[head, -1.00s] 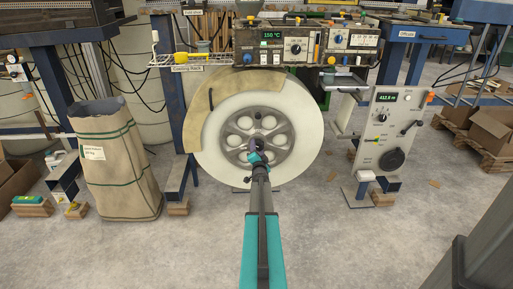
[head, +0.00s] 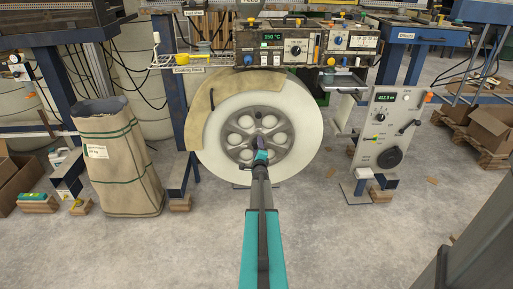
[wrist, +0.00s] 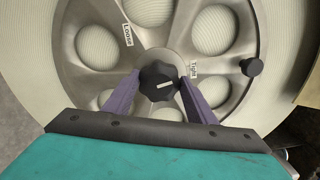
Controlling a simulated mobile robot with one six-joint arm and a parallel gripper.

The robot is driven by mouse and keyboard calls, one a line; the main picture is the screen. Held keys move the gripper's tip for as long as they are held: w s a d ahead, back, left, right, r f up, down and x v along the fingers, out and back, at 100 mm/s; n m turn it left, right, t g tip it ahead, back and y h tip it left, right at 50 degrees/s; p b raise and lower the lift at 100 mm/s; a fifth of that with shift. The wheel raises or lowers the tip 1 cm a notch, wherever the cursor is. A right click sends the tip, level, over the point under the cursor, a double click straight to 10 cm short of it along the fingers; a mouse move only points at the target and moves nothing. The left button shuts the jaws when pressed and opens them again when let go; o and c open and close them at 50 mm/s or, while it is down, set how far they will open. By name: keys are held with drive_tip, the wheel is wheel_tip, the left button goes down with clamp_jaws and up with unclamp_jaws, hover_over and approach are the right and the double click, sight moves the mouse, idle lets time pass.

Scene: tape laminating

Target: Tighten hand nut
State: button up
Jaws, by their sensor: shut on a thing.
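The hand nut (wrist: 158,84) is a black lobed knob with a white pointer line, at the middle of a grey metal hub (wrist: 100,70) with round holes. Labels "Loose" (wrist: 127,35) and "Tight" (wrist: 194,69) sit on the hub around it. The white line points right, toward the "Tight" side. My gripper (wrist: 157,88) has its two purple fingers shut on the nut from either side. In the head view my gripper (head: 261,150) reaches the hub's centre and hides most of the nut.
The hub carries a large cream-white roll (head: 302,140) with a beige guard (head: 202,100) at its upper left. A small black knob (wrist: 251,67) stands out from the hub. A grey control panel (head: 391,125) stands to the right and a tall paper sack (head: 120,175) to the left.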

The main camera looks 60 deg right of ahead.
drive_tip(key=shift+s+d+r+m, duration=0.1)
drive_tip(key=shift+s+d+m, duration=0.05)
drive_tip(key=shift+m, duration=0.45)
drive_tip(key=shift+s+d+m, duration=0.1)
drive_tip(key=shift+m, duration=0.5)
drive_tip(key=o, duration=1.1)
drive_tip(key=shift+c, duration=0.2)
drive_tip(key=shift+w+a, duration=0.1)
drive_tip(key=shift+a, duration=0.05)
drive_tip(key=shift+a+p, duration=0.15)
drive_tip(key=shift+p, duration=0.15)
drive_tip(key=p+v, duration=0.1)
drive_tip(key=v, duration=1.2)
drive_tip(key=shift+a, duration=0.2)
